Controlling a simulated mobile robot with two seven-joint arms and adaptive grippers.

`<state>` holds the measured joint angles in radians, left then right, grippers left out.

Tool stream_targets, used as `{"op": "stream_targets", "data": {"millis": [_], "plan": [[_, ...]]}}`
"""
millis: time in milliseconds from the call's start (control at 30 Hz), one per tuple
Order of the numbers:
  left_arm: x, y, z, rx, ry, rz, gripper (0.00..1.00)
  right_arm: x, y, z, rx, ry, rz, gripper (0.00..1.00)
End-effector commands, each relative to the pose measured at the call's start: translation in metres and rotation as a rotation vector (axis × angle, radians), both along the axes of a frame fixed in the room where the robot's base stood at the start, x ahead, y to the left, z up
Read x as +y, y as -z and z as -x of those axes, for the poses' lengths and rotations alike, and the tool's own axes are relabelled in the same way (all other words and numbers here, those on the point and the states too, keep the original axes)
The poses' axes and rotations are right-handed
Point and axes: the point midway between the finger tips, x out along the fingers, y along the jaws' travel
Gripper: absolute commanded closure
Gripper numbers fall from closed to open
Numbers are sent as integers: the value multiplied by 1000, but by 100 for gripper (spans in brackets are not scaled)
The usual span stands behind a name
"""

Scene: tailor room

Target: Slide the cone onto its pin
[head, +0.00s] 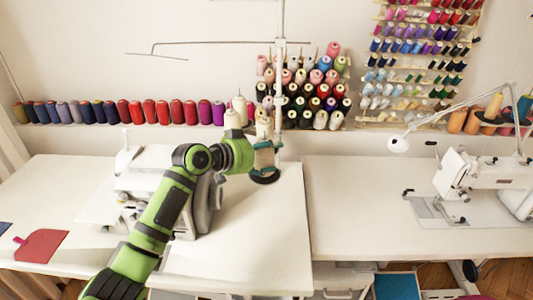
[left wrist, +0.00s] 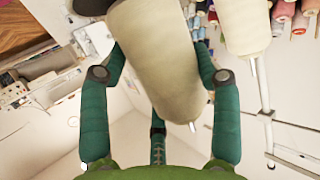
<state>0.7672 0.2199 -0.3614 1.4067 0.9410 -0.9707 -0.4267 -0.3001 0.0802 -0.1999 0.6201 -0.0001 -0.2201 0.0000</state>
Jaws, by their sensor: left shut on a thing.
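My left gripper (head: 264,152) is in the middle of the head view, by the stand's pole above the white table. In the left wrist view its green fingers (left wrist: 158,62) are shut around a large cream cone (left wrist: 160,75), tilted in that picture. A thin pale pin tip (left wrist: 193,127) shows at the cone's narrow end. I cannot tell whether the pin passes through the cone or lies behind it. A second cream cone (left wrist: 245,28) is beside it; cream cones (head: 240,106) also stand left of the pole in the head view. My right gripper is not in view.
The stand's pole (head: 281,65) rises close to my gripper. Racks of thread spools (head: 322,88) line the wall. A second machine (head: 470,175) stands right. The front tabletop (head: 255,250) is clear.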

Motion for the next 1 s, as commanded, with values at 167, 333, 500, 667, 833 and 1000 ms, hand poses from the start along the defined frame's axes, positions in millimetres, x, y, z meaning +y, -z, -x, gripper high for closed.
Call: {"op": "stream_targets", "data": {"millis": [167, 333, 500, 667, 833, 1000], "plan": [[0, 2, 0, -1, 0, 1, 13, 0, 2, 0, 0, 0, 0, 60], [0, 3, 0, -1, 0, 1, 9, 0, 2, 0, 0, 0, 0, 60], [0, 3, 0, 1, 0, -1, 9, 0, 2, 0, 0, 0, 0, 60], [6, 0, 5, -1, -1, -1, 9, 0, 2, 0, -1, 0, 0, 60], [25, -10, 23, -3, -2, -2, 9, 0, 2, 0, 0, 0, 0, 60], [49, -24, 49, -2, -1, -5, 9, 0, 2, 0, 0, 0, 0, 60]]}}
